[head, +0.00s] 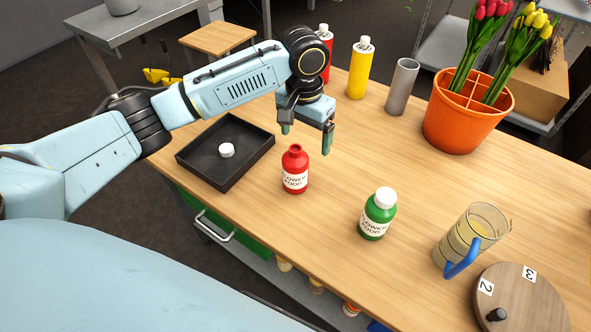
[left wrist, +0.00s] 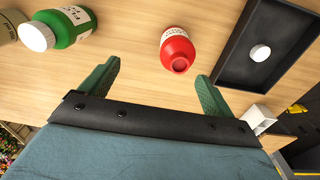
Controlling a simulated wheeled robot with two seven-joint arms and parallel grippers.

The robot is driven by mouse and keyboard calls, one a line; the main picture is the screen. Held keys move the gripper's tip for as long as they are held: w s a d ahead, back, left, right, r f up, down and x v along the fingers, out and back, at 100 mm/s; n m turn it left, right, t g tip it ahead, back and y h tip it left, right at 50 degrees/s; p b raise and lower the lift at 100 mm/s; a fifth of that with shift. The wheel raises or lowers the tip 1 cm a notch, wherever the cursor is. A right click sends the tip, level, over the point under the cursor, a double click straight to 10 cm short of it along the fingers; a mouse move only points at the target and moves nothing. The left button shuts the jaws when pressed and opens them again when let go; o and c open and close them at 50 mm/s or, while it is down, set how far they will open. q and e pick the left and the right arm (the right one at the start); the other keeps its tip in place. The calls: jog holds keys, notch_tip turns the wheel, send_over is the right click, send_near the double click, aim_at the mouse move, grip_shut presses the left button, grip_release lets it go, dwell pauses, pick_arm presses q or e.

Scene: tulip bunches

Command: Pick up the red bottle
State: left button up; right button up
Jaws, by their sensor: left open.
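The red bottle (head: 295,170) stands upright and uncapped on the wooden table, with a white label facing me. In the left wrist view the red bottle (left wrist: 177,48) lies beyond and between the two fingers, apart from both. My left gripper (head: 307,138) is open and empty, just behind and above the bottle in the head view. Its green fingers also show in the left wrist view (left wrist: 157,88). My right gripper is not in view.
A black tray (head: 182,157) holding a white cap (head: 226,150) is left of the bottle. A green bottle (head: 378,214) and a measuring jug (head: 470,236) stand to the right. Yellow bottle (head: 359,70), grey cylinder (head: 400,87) and orange tulip pot (head: 462,122) stand behind.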

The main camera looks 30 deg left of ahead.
aim_at(296, 148)
pick_arm(q)
jog(key=w+a+r+n, duration=0.1)
jog(key=w+a+r, duration=0.1)
jog(key=a+r, duration=0.1)
notch_tip(296, 148, down, 7)
jog(key=shift+a+f+b, duration=0.1)
jog(key=shift+a+b, duration=0.05)
jog(key=shift+b, duration=0.25)
jog(key=shift+s+f, duration=0.1)
jog(key=shift+f, duration=2.7)
jog(key=shift+r, duration=0.1)
jog(key=c, duration=1.5)
